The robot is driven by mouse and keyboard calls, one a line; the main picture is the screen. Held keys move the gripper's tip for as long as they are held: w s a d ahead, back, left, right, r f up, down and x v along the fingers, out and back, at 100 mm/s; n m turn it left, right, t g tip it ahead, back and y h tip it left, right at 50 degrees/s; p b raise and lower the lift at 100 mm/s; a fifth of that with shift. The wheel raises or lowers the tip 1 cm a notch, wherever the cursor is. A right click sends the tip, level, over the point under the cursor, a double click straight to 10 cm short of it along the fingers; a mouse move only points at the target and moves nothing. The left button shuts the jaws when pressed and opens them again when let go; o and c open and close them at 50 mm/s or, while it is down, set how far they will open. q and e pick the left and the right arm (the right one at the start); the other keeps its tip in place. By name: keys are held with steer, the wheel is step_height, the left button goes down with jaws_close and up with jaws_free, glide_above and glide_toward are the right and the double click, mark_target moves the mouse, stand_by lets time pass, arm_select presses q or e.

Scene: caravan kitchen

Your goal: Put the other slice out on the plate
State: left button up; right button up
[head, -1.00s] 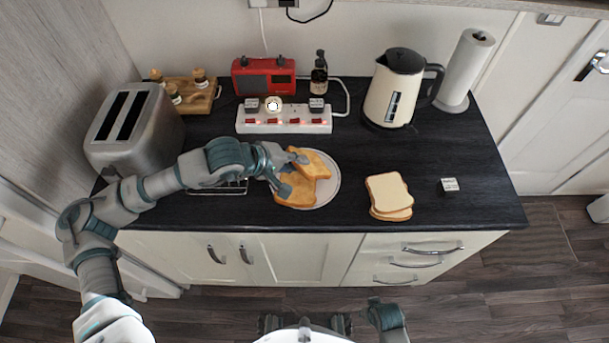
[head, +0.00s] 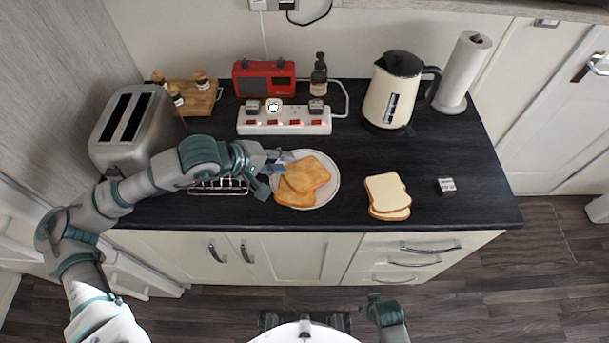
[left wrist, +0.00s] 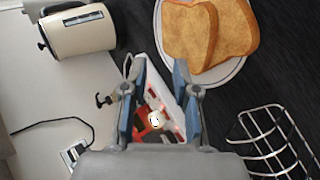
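A white plate (head: 333,192) holds two browned slices of toast. One slice (head: 311,174) partly overlaps the other slice (head: 292,197). The left wrist view also shows both slices on the plate (left wrist: 236,72). My left gripper (head: 274,174) is at the plate's left edge, its fingers spread apart. In the left wrist view the gripper (left wrist: 160,85) has nothing between its fingers. A wire toast rack (head: 222,186) stands left of the plate, partly under my left arm, and no slice shows in it. My right gripper's fingers cannot be made out at the bottom of the head view.
A metal toaster (head: 135,130) with dark slots stands at the left. Untoasted bread (head: 386,190) lies right of the plate, near a small block (head: 446,186). A power strip (head: 285,122), red radio (head: 263,77) and kettle (head: 393,90) are behind. The counter between plate and bread is clear.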

arm_select(q)
steer(key=shift+v, duration=1.05)
step_height(320, 180, up, 8)
steer(key=s+a+p, duration=0.1)
steer(key=a+p, duration=0.1)
steer(key=p, duration=0.1)
steer(key=shift+p, duration=0.35)
steer(key=shift+s+f, duration=0.1)
